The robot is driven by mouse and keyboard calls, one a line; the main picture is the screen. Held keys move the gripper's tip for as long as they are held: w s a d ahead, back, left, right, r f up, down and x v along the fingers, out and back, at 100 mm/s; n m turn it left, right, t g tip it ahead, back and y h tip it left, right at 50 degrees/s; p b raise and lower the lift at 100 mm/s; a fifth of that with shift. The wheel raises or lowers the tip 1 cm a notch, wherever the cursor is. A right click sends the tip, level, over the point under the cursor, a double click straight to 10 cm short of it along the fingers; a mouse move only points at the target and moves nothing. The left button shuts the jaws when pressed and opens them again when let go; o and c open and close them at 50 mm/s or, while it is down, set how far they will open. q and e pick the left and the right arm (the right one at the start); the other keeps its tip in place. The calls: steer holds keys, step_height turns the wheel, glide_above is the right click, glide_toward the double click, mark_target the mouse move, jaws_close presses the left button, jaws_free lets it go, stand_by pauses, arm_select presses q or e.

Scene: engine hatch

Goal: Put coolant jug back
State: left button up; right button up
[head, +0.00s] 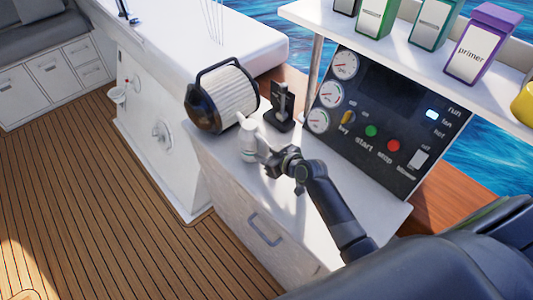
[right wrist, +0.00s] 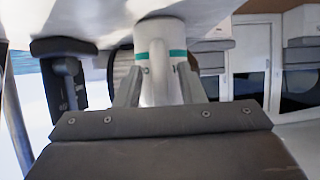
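A small white jug (head: 248,143) with a narrow neck stands upright on the white counter, in front of the dark-framed filter. I see no readable label on it. In the right wrist view the white jug (right wrist: 160,35) carries a teal band. My right gripper (head: 264,153) is at the jug's right side, low down. In the wrist view the fingers of my right gripper (right wrist: 162,75) lie on both sides of the jug, overlap its edges and look closed on it. My left gripper is not in view.
A pleated filter with a black frame (head: 222,97) and a black upright device (head: 281,106) stand close behind the jug. A panel (head: 378,118) with gauges and buttons rises at the right. The shelf (head: 425,48) above it holds green containers and a purple primer container (head: 483,43).

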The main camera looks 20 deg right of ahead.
steer(key=shift+r, duration=0.2)
steer(key=shift+s+d, duration=0.1)
steer(key=shift+s, duration=0.1)
steer(key=v, duration=1.1)
steer(key=shift+s+r+b, duration=0.2)
steer(key=shift+s+b, duration=0.05)
steer(key=shift+b, duration=0.1)
